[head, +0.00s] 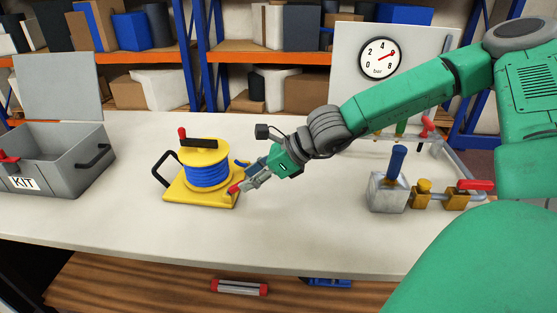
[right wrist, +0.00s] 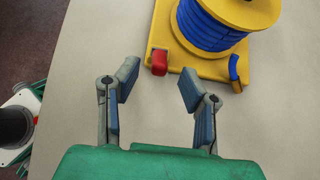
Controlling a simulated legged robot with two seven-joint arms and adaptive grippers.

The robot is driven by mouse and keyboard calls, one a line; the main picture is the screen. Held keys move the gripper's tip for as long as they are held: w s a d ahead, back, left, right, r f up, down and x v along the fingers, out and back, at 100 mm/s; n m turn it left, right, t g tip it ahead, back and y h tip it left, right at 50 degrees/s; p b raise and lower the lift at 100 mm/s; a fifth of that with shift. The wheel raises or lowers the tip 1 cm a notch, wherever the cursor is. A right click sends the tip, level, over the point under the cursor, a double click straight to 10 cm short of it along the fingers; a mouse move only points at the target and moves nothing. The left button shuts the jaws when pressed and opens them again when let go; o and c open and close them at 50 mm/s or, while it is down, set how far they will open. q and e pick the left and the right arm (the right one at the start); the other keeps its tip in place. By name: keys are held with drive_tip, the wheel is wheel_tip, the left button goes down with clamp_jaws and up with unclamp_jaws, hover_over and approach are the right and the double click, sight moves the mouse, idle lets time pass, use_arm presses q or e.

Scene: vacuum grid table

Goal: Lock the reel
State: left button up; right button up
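The reel (head: 206,164) stands on the table left of centre, a yellow drum wound with blue hose on a yellow base. It has a black crank with a red knob on top. A small red lever (head: 235,188) sits at the base's right front corner; in the right wrist view the red lever (right wrist: 159,62) is on the base's near left corner. My right gripper (right wrist: 158,84) is open and empty, its fingers just short of the red lever and either side of its line. In the head view the right gripper (head: 246,181) is beside the reel's right side. My left gripper is not seen.
A grey KIT box (head: 65,163) with its lid up stands at the left. A metal block with a blue handle (head: 396,165) and red-handled brass valve (head: 457,200) stand at the right, before a panel with a gauge (head: 380,56). The table front is clear.

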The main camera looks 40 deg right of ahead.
drive_tip(key=v, duration=0.9)
drive_tip(key=shift+f, duration=0.1)
idle(0.5)
